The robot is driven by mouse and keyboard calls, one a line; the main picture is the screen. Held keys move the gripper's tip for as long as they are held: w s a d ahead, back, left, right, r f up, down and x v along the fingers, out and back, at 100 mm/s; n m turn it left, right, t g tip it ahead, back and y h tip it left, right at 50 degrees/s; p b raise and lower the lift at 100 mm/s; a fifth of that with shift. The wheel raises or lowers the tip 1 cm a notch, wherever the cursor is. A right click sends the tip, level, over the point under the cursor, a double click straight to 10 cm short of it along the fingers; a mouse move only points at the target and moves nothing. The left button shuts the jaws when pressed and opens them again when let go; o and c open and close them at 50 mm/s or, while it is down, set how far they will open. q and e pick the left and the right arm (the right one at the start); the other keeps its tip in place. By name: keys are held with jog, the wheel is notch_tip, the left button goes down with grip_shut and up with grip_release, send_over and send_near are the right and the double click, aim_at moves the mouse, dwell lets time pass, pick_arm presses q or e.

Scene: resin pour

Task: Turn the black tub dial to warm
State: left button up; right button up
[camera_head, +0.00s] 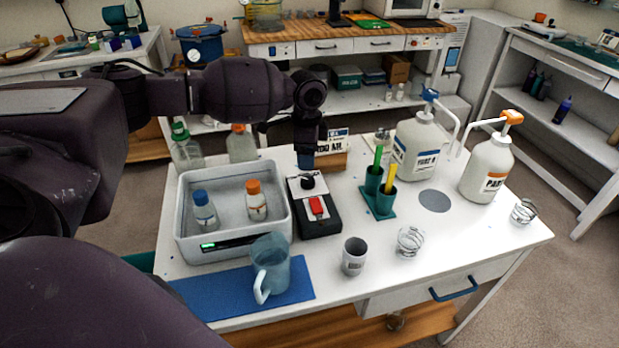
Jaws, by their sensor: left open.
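The black dial (308,182) is a small round knob on a pale panel at the far end of a black control box (321,225). A red switch (317,206) sits nearer on the same box. The box stands against the right side of the grey tub (186,228). My left gripper (307,158) points down just above and behind the dial in the picture. It is open and seems empty; I cannot tell whether it touches the dial. The dial's setting marks are too small to read. My right gripper is out of view.
Two capped bottles, blue (204,210) and orange (257,203), stand in the tub. A jug (270,268) stands on a blue mat (215,297). A cup (354,256), a green holder (379,205) and two pump bottles (417,150) (486,170) stand to the right. A sign block (330,159) is behind.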

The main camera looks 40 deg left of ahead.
aim_at(308, 179)
pick_arm(q)
notch_tip(308, 179, down, 7)
jog(key=shift+f+b, duration=0.1)
jog(key=shift+b, duration=0.4)
jog(key=shift+w+f, duration=0.1)
jog(key=shift+f, duration=0.35)
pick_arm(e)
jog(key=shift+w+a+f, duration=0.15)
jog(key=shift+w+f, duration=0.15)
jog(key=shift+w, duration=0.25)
pick_arm(q)
jog(key=c, duration=0.9)
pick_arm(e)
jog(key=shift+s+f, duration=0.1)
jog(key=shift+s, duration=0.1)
